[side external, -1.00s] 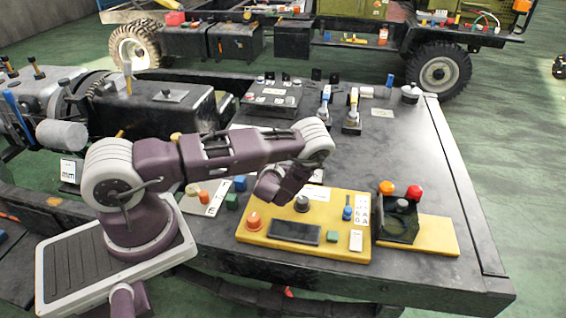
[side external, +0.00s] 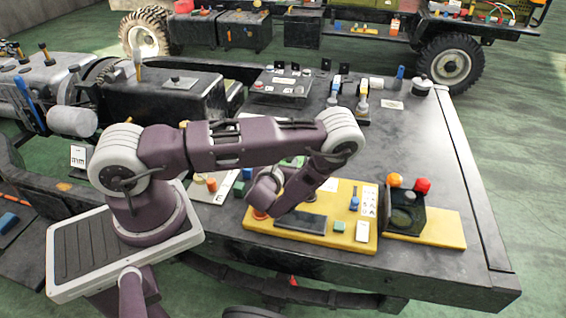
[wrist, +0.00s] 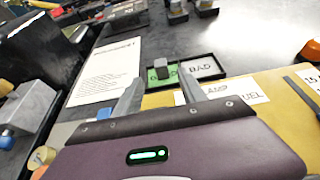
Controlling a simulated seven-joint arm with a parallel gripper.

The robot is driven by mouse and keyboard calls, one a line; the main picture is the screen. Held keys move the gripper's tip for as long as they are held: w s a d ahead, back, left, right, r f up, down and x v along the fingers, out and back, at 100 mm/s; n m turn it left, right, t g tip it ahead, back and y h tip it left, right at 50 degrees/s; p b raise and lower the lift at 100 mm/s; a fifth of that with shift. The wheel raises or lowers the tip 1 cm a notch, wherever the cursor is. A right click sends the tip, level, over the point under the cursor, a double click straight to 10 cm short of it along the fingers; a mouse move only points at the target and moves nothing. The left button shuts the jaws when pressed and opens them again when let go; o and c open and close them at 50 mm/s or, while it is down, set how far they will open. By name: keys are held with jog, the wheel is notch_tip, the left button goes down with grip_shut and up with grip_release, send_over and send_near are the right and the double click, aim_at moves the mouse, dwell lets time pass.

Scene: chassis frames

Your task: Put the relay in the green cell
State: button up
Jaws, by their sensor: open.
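The green cell carries partly hidden lettering. The grey cell beside it (wrist: 202,68) reads BAD. My gripper (wrist: 159,77) is open, with one finger on each side of the block in the picture. I cannot tell whether the block rests fully on the cell floor. In the side view a bit of green (side external: 297,161) shows behind my arm, and my fingertips are hidden.
A yellow panel (side external: 345,190) with a dark screen, knobs and labels lies at the front. A black box with orange and red knobs (side external: 405,212) stands right of it. A printed white sheet (wrist: 108,68) lies left of the tray. The table's right side (side external: 440,160) is clear.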

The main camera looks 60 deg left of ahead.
notch_tip(320, 180, up, 12)
jog(key=s+a+n+g+y, duration=0.2)
jog(key=n+y, duration=0.2)
jog(key=n, duration=0.2)
jog(key=s+r+n+g+h, duration=0.1)
jog(key=s+r+n+g, duration=0.7)
jog(key=s+r+n, duration=0.4)
jog(key=s+d+r+n+t+h, duration=0.2)
jog(key=d+r+n+h, duration=0.1)
jog(key=d, duration=0.4)
jog(key=s+d+r+n+t+h, duration=0.2)
jog(key=d+h, duration=0.3)
jog(key=d, duration=0.3)
jog(key=s+d+r+n+t+h, duration=0.2)
jog(key=s+d+r+n+h, duration=0.2)
jog(key=d, duration=0.3)
jog(key=shift+s+d+r+h, duration=0.25)
jog(key=shift+r+h, duration=0.05)
jog(key=shift+r, duration=0.1)
